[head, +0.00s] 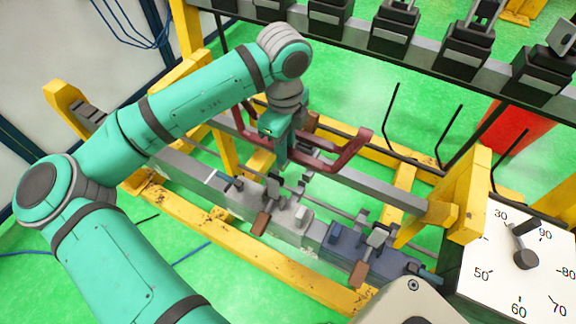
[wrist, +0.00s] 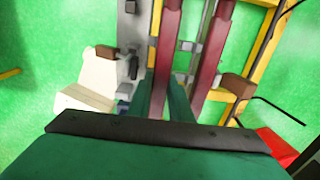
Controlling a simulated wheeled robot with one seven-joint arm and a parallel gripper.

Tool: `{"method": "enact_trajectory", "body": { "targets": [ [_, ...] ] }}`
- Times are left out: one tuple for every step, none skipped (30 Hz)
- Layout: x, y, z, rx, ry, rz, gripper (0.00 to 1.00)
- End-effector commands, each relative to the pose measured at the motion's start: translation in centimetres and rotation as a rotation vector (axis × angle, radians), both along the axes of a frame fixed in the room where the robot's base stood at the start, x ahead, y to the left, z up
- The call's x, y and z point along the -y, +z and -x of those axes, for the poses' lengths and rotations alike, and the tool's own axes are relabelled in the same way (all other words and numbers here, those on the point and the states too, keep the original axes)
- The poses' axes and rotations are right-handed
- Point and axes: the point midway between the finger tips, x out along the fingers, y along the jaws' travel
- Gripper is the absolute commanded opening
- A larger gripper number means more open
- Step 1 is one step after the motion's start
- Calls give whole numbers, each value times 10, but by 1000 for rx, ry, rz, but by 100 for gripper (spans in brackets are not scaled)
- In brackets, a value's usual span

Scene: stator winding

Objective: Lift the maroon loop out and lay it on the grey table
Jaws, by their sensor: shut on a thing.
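The maroon loop (head: 345,158) is a long frame with bent ends, lying across the yellow fixture in the head view. My gripper (head: 281,155) points down at its left part and is shut on it. My arm hides some of the loop's left end. In the wrist view two parallel maroon bars of the loop (wrist: 209,62) run up the picture, and my green fingers (wrist: 168,100) are at the left bar. Whether the loop is clear of its supports, I cannot tell. A grey surface (head: 291,214) with clamps lies in front of the loop; whether it is the grey table is unclear.
A blue block (head: 348,246) with a brown-handled clamp adjoins the grey surface. Yellow posts (head: 465,195) and thin black hooks (head: 447,135) stand at the right. A white dial board (head: 525,265) is at the lower right. A rail of black clamps crosses the back.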

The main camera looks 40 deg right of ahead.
Motion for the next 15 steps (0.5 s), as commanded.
{"method": "enact_trajectory", "body": {
  "targets": [
    [0, 3, 0, 0, 0, 1, 0],
    [0, 4, 0, 0, 0, 1, 0],
    [0, 6, 0, 0, 0, 1, 0],
    [0, 7, 0, 0, 0, 0, 0],
    [0, 8, 0, 0, 0, 0, 0],
    [0, 10, 0, 0, 0, 0, 0],
    [0, 11, 0, 1, 0, 0, 0],
    [0, 12, 0, 1, 0, 0, 0],
    [0, 14, 0, 1, 0, 1, 0],
    [0, 15, 0, 1, 0, 1, 0],
    [0, 17, 0, 1, 0, 1, 0],
    [0, 18, 0, 1, 0, 1, 0],
    [0, 19, 0, 1, 0, 1, 0],
    [0, 21, 0, 1, -1, 1, 0],
    [0, 22, 0, 1, -1, 1, 0]
  ]
}}
